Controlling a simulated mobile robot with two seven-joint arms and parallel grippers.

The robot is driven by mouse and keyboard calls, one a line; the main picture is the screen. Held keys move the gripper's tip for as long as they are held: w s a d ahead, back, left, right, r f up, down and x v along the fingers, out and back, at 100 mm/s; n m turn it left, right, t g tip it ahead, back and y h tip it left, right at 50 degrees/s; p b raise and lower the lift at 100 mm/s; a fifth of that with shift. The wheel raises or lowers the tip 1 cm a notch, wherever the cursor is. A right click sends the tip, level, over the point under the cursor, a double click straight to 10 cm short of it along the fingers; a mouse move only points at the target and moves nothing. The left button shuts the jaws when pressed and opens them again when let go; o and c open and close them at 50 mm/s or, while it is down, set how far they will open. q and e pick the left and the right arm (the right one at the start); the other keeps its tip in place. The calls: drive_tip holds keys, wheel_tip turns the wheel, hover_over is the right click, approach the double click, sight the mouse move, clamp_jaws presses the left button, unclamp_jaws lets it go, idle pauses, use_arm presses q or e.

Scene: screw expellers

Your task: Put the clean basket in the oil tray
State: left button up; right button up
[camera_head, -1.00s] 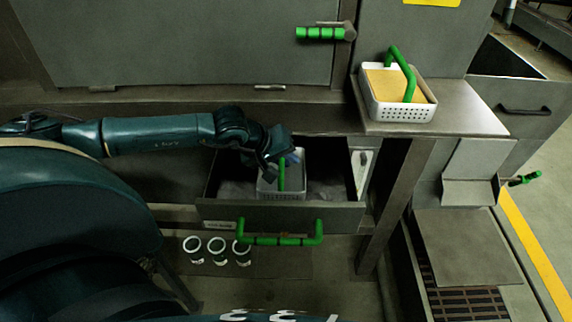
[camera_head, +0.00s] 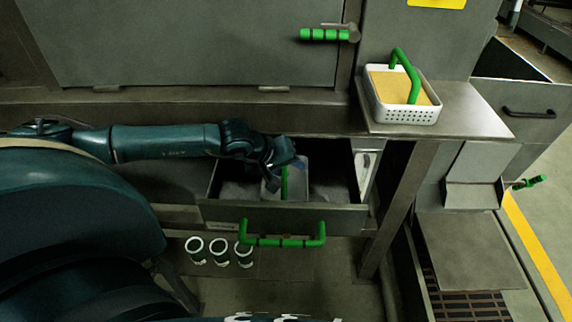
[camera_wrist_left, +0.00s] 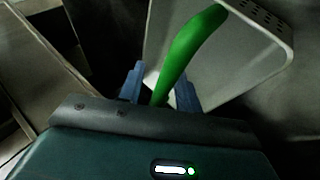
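An empty light-grey basket with perforated walls and a green handle (camera_head: 284,182) sits low inside an open metal drawer-like tray, taken as the oil tray (camera_head: 285,218). I cannot tell whether its base rests on the tray floor. My left gripper (camera_head: 286,160) is above the basket at its handle. In the left wrist view, the two blue fingertips of my left gripper (camera_wrist_left: 160,88) stand on either side of the green handle (camera_wrist_left: 183,50), with a gap showing, so it looks open. The basket wall (camera_wrist_left: 225,60) lies beyond. My right gripper is not in view.
A second basket (camera_head: 404,114) with a green handle and yellow contents stands on the metal side table (camera_head: 475,112). A green pull bar (camera_head: 283,241) runs along the tray front. Several white rings (camera_head: 220,250) are below the tray. The machine cabinet rises behind.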

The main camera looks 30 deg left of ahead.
use_arm(q)
drive_tip(key=v, duration=1.2)
drive_tip(key=shift+s, duration=0.1)
